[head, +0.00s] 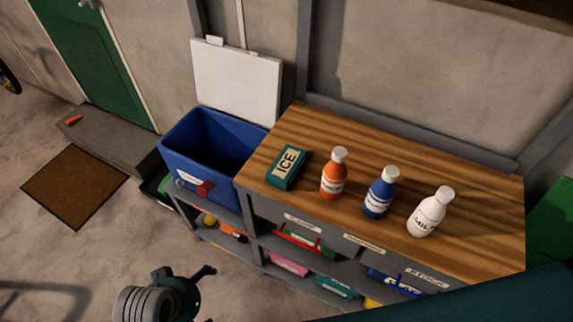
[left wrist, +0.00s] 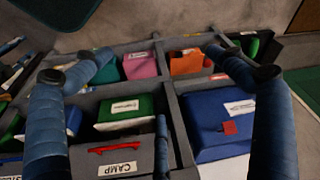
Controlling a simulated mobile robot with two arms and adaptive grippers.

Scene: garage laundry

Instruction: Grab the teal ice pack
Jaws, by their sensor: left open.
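The teal ice pack (head: 286,167) is a flat block with a pale label reading ICE. In the head view it lies on the left end of the wooden counter (head: 440,155), left of the orange bottle. My left gripper (head: 185,275) is low at the bottom left of the head view, well apart from the ice pack, in front of the shelf unit. It is open and empty; its two blue fingers are spread apart in the left wrist view (left wrist: 158,65). I cannot make out the ice pack in the left wrist view. My right gripper does not show.
An orange bottle (head: 334,176), a blue bottle (head: 379,195) and a white milk bottle (head: 430,213) stand right of the ice pack. A blue bin (head: 195,165) is to its left. Shelves with labelled bins, including a CAMP bin (left wrist: 112,155), lie below the counter. Open floor is left.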

